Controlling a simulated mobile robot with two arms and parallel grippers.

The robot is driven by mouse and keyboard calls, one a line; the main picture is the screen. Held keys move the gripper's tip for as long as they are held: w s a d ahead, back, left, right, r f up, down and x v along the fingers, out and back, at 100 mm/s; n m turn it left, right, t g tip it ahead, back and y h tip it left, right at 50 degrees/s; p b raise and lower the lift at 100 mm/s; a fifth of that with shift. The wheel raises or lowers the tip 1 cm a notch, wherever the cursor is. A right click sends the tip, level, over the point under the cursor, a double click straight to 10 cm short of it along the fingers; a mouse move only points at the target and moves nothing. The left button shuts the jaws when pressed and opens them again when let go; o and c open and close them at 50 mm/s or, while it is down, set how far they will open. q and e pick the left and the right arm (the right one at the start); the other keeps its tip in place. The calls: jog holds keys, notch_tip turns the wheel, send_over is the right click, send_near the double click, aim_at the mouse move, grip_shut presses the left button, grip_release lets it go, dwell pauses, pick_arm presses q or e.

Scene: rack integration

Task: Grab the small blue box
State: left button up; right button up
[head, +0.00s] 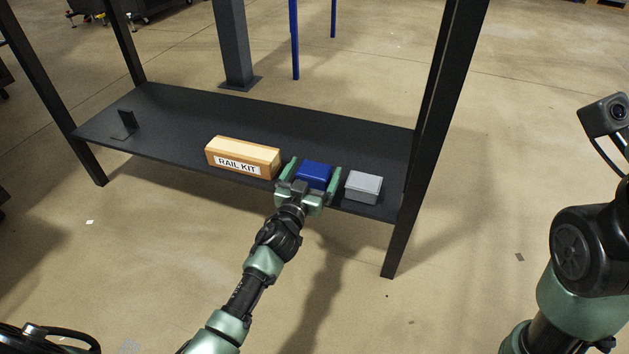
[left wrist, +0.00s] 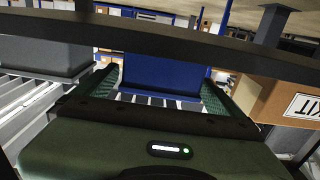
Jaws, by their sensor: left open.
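The small blue box (head: 314,173) sits at the front edge of the dark shelf (head: 170,112), between a rail kit box and a grey box. My left gripper (head: 312,168) is open, with one finger on each side of the blue box. In the left wrist view the blue box (left wrist: 160,72) stands between the two green fingers (left wrist: 158,85), and a gap shows on at least the left side. Contact cannot be told. My right arm shows at the right edge of the head view, but its gripper is out of view.
The tan box labelled RAIL KIT (head: 243,158) is close on the left of the gripper, and the grey box (head: 363,186) close on the right. A rack post (head: 433,140) stands further right. A small black bracket (head: 124,124) is at the far left. The shelf behind is clear.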

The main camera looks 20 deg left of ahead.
pick_arm(q)
jog(key=shift+w, duration=0.3)
jog(key=c, duration=1.7)
jog(key=shift+r, duration=0.1)
jog(key=shift+c, duration=0.2)
